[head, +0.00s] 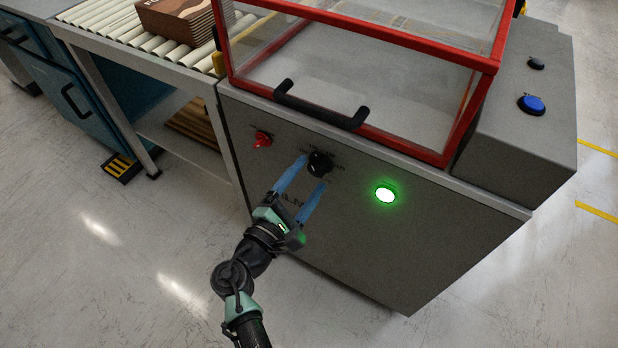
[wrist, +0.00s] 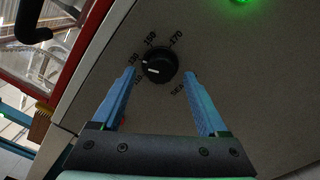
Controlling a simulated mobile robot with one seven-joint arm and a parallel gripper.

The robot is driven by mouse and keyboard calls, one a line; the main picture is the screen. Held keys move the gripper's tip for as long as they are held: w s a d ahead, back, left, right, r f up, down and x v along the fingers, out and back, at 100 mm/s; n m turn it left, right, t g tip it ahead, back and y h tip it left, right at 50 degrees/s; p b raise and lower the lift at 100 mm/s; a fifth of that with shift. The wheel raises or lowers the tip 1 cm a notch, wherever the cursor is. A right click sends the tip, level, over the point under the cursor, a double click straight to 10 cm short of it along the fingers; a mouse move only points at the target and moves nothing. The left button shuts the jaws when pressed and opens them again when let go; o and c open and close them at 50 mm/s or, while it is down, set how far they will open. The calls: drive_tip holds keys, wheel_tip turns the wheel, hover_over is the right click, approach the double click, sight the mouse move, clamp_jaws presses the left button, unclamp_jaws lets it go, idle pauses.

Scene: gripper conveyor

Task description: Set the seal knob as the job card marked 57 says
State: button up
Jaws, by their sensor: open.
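The seal knob (head: 319,162) is a black round dial on the grey front panel of the machine. In the wrist view the knob (wrist: 161,64) has a scale around it that seems to read 130, 150 and 170, with a lower-left mark partly hidden and "SEAL" at lower right. Its short white mark lies left of centre, toward the lower-left end of the scale; the exact value is unclear. My gripper (head: 312,171) is open, its blue fingers on either side of the knob with gaps visible in the wrist view (wrist: 159,75). No card marked 57 shows.
A red switch (head: 263,139) is left of the knob and a lit green button (head: 385,195) right. Above is a red-framed clear guard with a black handle (head: 320,106). A blue button (head: 532,104) sits at right. A roller conveyor (head: 150,40) carries stacked brown sheets.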

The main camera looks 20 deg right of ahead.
drive_tip(key=shift+w+d, duration=0.25)
drive_tip(key=shift+d, duration=0.15)
clamp_jaws()
